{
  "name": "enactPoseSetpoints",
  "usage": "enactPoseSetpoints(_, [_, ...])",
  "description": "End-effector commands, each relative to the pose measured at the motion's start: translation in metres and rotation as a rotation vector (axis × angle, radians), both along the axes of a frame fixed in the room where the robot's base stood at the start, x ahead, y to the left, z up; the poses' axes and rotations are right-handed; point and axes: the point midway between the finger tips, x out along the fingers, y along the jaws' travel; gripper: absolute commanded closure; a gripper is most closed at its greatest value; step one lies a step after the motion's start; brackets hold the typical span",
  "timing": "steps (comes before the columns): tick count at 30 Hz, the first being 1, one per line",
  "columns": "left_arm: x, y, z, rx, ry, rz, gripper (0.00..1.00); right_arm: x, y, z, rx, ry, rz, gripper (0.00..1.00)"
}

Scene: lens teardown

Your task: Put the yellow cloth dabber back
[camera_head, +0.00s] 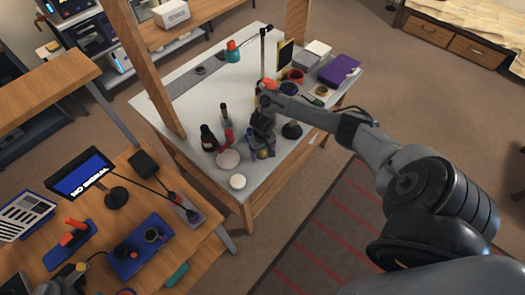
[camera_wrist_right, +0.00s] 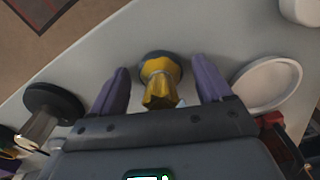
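The yellow cloth dabber (camera_wrist_right: 160,82) is upper middle in the right wrist view, with a rounded grey-blue end. It shows small in the head view (camera_head: 263,154), low beside my right gripper (camera_head: 261,147) at the white table's front. In the right wrist view the two purple fingers of the right gripper (camera_wrist_right: 161,88) stand apart on either side of the dabber, with a visible gap on each side. My left arm's end (camera_head: 66,281) is at the bottom left of the head view, mostly cut off; its fingers are unclear.
A white dish (camera_head: 228,159), a dark bottle (camera_head: 208,138), a red bottle (camera_head: 228,136) and a white round jar (camera_head: 237,182) stand close left of the right gripper. A black round base (camera_head: 292,130) is to its right. A purple box (camera_head: 339,70) lies farther back.

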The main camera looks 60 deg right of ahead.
Motion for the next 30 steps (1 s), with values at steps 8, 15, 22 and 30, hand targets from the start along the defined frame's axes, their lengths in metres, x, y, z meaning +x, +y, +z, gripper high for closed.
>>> enactPoseSetpoints(8, [0.0, 0.001, 0.0, 0.004, -0.001, -0.003, 1.0, 0.0, 0.0, 0.002, 0.0, -0.001, -0.001, 0.22])
enactPoseSetpoints(15, [0.0, 0.0, 0.011, 0.002, 0.0, -0.002, 1.0, 0.001, -0.001, 0.03, -0.002, -0.003, 0.0, 0.22])
enactPoseSetpoints(22, [0.0, -0.001, 0.034, -0.007, 0.001, 0.005, 1.0, 0.001, -0.001, 0.078, -0.004, -0.002, 0.001, 0.22])
enactPoseSetpoints(30, [0.001, -0.002, 0.057, -0.01, -0.002, 0.006, 1.0, 0.0, -0.001, 0.113, -0.003, -0.001, 0.001, 0.22])
